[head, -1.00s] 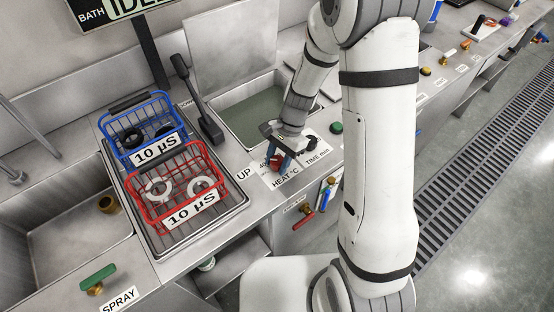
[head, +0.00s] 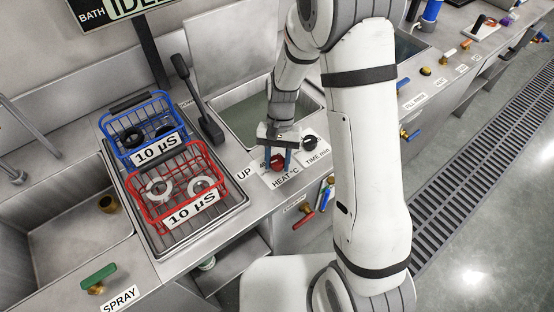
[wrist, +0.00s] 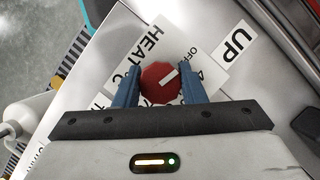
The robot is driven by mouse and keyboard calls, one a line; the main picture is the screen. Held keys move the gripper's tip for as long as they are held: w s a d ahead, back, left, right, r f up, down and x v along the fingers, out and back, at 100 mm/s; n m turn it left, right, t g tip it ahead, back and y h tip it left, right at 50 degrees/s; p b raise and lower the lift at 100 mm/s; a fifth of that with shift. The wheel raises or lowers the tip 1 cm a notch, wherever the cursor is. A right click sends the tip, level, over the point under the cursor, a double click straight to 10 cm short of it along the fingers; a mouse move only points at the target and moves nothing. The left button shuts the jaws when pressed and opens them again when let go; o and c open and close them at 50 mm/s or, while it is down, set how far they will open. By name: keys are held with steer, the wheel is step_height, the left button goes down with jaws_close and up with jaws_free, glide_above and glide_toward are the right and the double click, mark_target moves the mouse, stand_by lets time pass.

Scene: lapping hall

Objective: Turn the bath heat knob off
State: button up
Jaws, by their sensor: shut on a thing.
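The red heat knob (head: 277,162) sits on the bath's front ledge by the "HEAT °C" label (head: 286,178). In the wrist view the knob (wrist: 161,83) lies between the two blue fingers of my gripper (wrist: 161,88). My gripper (head: 278,160) is shut on the knob from above. The white line on the knob points up and right in the wrist view, toward the "OFF" mark (wrist: 193,50) on the dial plate. The lower side of the dial is partly hidden by my gripper.
The black time knob (head: 309,143) stands just right of the heat knob. The bath (head: 247,118) is open behind. A blue basket (head: 122,120) and a red basket (head: 215,178) stand on the drain rack to the left. A black lever (head: 196,100) rises beside the bath.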

stand_by(0.5)
steer(key=o, duration=1)
steer(key=v, duration=0.7)
steer(key=shift+r, duration=0.45)
steer(key=shift+w, duration=0.1)
steer(key=s+d+r+n+t, duration=0.2)
steer(key=s+d+r+t, duration=0.5)
steer(key=s+d+r, duration=0.4)
steer(key=s+r, duration=0.2)
steer(key=s, duration=0.2)
steer(key=shift+s+d+r+h, duration=0.15)
steer(key=shift+d+r+h, duration=0.2)
steer(key=shift+h, duration=0.05)
